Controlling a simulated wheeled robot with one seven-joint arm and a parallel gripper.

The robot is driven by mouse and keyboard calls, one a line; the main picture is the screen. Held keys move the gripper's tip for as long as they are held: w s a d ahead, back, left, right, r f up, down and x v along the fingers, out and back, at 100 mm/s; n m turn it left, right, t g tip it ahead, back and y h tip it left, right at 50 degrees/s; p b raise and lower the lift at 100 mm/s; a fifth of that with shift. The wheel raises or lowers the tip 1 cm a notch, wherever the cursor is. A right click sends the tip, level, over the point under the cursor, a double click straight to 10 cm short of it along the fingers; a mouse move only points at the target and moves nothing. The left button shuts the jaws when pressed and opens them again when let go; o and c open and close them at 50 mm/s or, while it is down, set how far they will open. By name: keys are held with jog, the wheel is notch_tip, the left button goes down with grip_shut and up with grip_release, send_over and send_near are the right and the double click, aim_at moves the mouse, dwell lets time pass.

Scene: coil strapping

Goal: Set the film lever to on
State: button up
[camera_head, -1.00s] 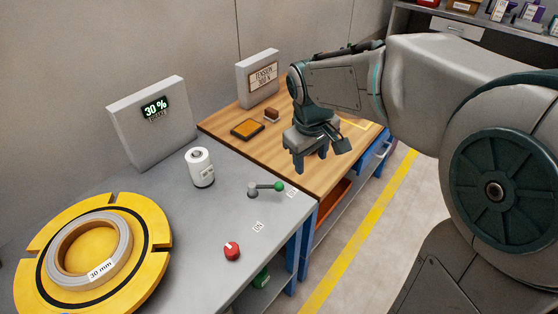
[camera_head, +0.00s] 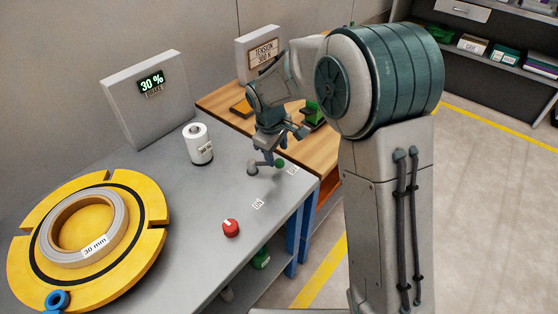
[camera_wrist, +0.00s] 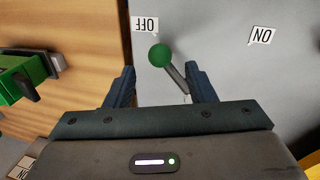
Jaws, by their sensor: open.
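The film lever has a green ball knob (camera_head: 279,164) on a short grey arm, with its grey pivot (camera_head: 252,168) to the left on the grey table. In the wrist view the green knob (camera_wrist: 159,55) lies close to the OFF label (camera_wrist: 146,24), and the ON label (camera_wrist: 262,35) is to the right. The ON label also shows in the head view (camera_head: 258,204). My gripper (camera_wrist: 160,85) is open, with one finger on each side of the lever. The lever's arm runs toward the right finger, and its pivot is hidden there. I cannot tell whether a finger touches it.
A red knob (camera_head: 231,228) and a white film roll (camera_head: 198,144) stand on the grey table. A yellow turntable (camera_head: 152,204) with a coil (camera_head: 113,238) is at the left. A wooden bench (camera_head: 318,150) adjoins behind, with a green object (camera_wrist: 22,82).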

aim_at(279, 160)
jog(key=shift+w+d+f, duration=0.15)
jog(key=shift+w+f, duration=0.05)
jog(key=shift+f, duration=0.9)
jog(key=shift+w+d+f, duration=0.1)
jog(key=shift+w+f, duration=0.05)
jog(key=shift+f, duration=0.95)
jog(key=shift+c, duration=0.3)
grip_shut()
